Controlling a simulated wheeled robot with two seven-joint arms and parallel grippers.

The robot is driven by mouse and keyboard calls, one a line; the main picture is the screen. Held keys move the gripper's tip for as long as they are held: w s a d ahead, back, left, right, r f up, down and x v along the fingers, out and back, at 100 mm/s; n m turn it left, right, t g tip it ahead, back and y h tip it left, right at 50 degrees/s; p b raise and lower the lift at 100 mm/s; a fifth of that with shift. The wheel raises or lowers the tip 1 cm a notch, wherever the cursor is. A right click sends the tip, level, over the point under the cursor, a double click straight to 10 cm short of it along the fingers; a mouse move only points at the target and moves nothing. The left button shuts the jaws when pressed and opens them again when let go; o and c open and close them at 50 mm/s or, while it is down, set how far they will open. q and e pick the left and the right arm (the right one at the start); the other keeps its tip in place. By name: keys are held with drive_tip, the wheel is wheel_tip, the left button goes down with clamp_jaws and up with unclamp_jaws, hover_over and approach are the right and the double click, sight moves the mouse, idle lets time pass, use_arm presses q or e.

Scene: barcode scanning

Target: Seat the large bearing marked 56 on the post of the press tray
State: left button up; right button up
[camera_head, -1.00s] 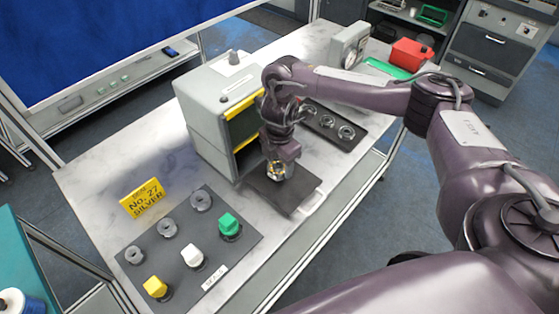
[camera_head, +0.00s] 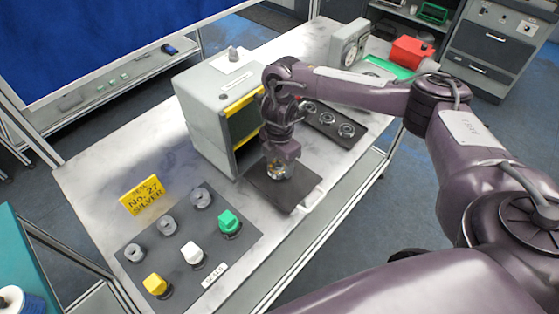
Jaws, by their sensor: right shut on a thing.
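The press tray (camera_head: 298,200) is a dark flat plate in front of the grey press (camera_head: 205,120). My right gripper (camera_head: 279,172) points down over the tray, close above its surface. It is shut on a ring-like metal thing that appears to be the large bearing; the fingers cover most of it and no 56 mark can be read. The tray's post is hidden under the gripper, so I cannot tell whether the bearing is around it. My left gripper is not in view.
A dark rack with bearings (camera_head: 346,130) lies behind the gripper. A seals board (camera_head: 213,250) with coloured knobs and grey rings is at front left, beside a yellow sign (camera_head: 141,195). A dial gauge (camera_head: 350,42) and red box (camera_head: 411,51) stand at the back.

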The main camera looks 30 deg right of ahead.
drive_tip(key=shift+f, duration=0.2)
drive_tip(key=o, duration=1.6)
drive_tip(key=shift+c, duration=0.2)
wheel_tip(320, 180, up, 7)
drive_tip(key=p, duration=0.7)
drive_tip(key=shift+r, duration=0.2)
